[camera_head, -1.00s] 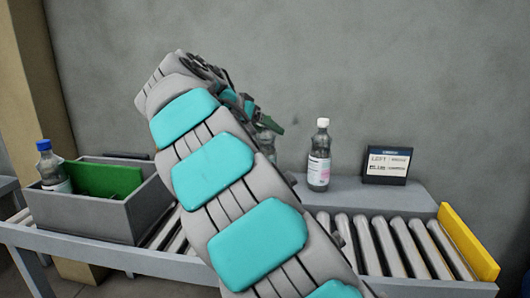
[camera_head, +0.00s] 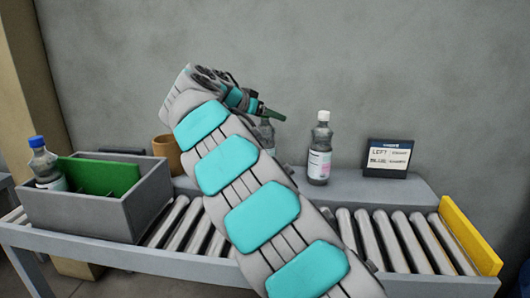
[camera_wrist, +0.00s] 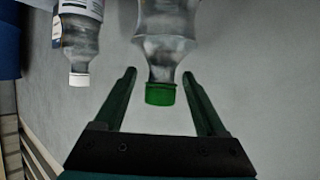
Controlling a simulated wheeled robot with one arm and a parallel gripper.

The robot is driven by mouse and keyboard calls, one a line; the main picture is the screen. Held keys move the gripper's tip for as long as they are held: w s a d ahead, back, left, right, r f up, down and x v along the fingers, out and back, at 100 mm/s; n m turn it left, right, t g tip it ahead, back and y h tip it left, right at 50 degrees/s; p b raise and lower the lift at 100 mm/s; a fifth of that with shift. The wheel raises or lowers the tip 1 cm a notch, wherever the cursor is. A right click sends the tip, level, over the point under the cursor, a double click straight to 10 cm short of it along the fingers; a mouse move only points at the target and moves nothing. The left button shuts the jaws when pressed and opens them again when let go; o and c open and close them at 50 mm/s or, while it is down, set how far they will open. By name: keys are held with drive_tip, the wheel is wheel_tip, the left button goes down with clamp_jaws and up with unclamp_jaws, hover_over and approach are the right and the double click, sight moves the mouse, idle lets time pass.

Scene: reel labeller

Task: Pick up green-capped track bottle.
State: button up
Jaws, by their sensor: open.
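The green-capped bottle (camera_wrist: 163,60) is clear and shows in the wrist view with its green cap (camera_wrist: 160,94) toward my gripper. My gripper (camera_wrist: 158,75) is open, with one dark green finger on each side of the bottle's cap and neck, apart from it in the picture. In the head view my gripper (camera_head: 277,115) is at the end of my raised arm, and the bottle (camera_head: 266,136) is mostly hidden behind it on the back shelf. A white-capped bottle (camera_head: 320,150) stands upright to its right; it also shows in the wrist view (camera_wrist: 80,45).
A grey crate (camera_head: 95,215) with a green divider (camera_head: 105,178) holds a blue-capped bottle (camera_head: 45,165) at left. A brown cup (camera_head: 168,155) stands behind it. A label sign (camera_head: 388,158) sits on the shelf at right. The roller conveyor (camera_head: 400,240) ends at a yellow stop (camera_head: 468,237).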

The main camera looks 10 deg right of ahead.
drive_tip(key=shift+w+d+f, duration=0.3)
drive_tip(key=shift+w+d, duration=0.1)
drive_tip(key=shift+d, duration=0.1)
clamp_jaws()
idle(1.1)
